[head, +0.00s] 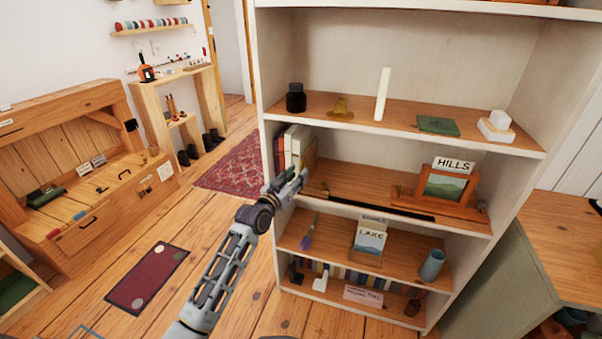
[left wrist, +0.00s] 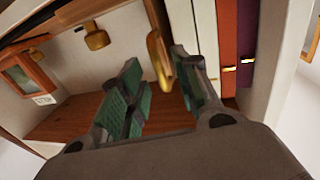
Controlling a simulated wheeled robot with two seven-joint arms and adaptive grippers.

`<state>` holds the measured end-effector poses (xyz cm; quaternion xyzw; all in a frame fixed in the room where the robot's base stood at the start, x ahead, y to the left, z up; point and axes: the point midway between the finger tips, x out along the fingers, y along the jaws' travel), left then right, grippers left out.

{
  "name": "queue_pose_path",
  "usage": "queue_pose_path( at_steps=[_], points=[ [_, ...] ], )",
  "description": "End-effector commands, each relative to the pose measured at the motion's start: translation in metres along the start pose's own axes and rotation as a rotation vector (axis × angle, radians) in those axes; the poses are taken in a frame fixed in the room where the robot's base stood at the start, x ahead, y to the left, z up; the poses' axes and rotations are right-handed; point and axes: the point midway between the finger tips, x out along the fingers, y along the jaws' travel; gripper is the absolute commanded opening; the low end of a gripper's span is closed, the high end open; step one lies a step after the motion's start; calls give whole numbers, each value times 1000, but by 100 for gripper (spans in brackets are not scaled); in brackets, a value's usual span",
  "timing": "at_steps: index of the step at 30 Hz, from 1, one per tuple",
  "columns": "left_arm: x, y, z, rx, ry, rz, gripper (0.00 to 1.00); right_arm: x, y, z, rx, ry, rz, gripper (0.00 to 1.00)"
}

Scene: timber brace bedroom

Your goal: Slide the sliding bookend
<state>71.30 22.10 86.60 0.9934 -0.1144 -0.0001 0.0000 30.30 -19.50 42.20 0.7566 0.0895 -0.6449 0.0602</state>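The wooden bookend (head: 309,156) stands upright against the right side of a short row of books (head: 291,146) at the left end of the middle shelf. My left gripper (head: 292,184) is at the front of that shelf, just in front of the books and bookend. In the left wrist view, its two green-padded fingers (left wrist: 158,95) are apart, with the bookend's edge (left wrist: 160,62) between them. The bookend is nearer the right finger; contact cannot be told. White, red and purple books (left wrist: 228,50) are beyond that finger. My right gripper is in neither view.
A dark strip (head: 372,207) runs along the middle shelf's front. A black jar (head: 296,98) stands on the shelf above.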

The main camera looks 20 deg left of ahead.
Motion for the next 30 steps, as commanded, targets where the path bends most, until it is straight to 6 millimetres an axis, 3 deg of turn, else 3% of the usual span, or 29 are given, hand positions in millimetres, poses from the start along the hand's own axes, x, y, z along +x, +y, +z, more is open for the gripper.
queue_pose_path(
  at_steps=[12, 25, 30],
  points=[
    [29, 0, 0, 0, 0, 0, 32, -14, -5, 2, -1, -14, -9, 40],
    [33, 1, 0, 0, 0, 1, 32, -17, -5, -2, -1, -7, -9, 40],
    [33, 0, 0, 0, 0, 0, 13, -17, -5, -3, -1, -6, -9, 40]
  ],
)
